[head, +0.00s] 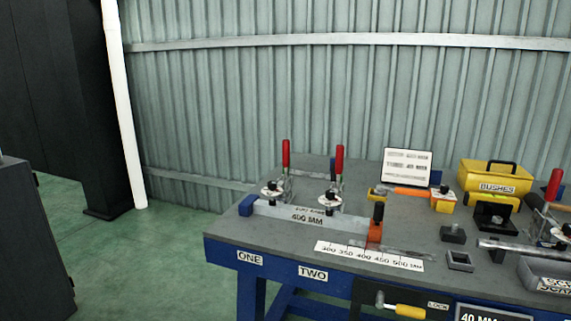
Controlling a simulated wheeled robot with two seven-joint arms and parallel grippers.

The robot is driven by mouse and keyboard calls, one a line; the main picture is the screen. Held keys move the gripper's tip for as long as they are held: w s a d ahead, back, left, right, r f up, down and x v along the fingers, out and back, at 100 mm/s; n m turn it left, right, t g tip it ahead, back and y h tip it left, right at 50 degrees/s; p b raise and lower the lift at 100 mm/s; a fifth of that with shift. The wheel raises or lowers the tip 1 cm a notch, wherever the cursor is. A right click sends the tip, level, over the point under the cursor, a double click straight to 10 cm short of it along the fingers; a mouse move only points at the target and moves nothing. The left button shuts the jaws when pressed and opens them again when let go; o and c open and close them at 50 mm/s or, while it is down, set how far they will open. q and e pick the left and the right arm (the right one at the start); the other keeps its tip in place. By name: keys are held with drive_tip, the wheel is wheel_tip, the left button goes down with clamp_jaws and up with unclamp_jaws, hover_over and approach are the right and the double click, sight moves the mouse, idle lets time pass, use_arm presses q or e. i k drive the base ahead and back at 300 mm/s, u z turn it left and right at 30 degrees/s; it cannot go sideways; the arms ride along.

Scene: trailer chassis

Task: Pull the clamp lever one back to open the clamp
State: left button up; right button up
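Two toggle clamps with red lever handles stand on the workbench in the head view. The clamp at the left has its red lever (286,154) upright, above the bench label ONE (250,259). The second clamp has its red lever (339,159) upright too, slightly tilted, roughly above the label TWO (312,273). The clamps stand just behind a grey bar (300,214) marked 400 MM; whether their pads press on it cannot be told. Neither gripper is in view.
The grey workbench top (240,228) also bears a scale strip (370,256), an orange stop (375,234), a white sign (407,166), a yellow BUSHES box (495,177) and another red lever (553,186). A yellow lock handle (408,311) juts from the front. Green floor is free at left.

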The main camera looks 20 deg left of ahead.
sight(286, 143)
drive_tip(key=k, duration=1)
drive_tip(key=u, duration=1.35)
drive_tip(key=i, duration=4.85)
drive_tip(key=z, duration=3.9)
